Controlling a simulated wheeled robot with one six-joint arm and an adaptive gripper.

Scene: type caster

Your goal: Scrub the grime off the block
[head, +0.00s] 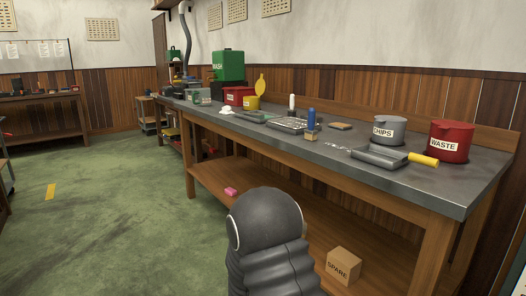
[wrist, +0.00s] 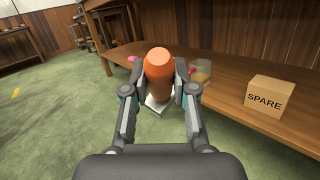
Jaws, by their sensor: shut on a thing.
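My gripper (wrist: 162,88) is shut on an orange-handled tool (wrist: 159,64) in the wrist view, with one finger on each side of the handle. A pale flat part shows below the handle; I cannot tell whether it belongs to the tool. The gripper and tool are held in front of the workbench, beside its lower shelf. The head view shows neither of them. A grimy block cannot be made out for sure; on the bench top (head: 448,188), a small tan block-like piece (head: 311,135) sits under a blue handle (head: 311,117).
A grey pan with a yellow handle (head: 423,160), a CHIPS pot (head: 388,131) and a red WASTE pot (head: 450,142) stand at the bench's right. A green WASH container (head: 228,66) stands farther back. A SPARE box (head: 343,265) is on the lower shelf.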

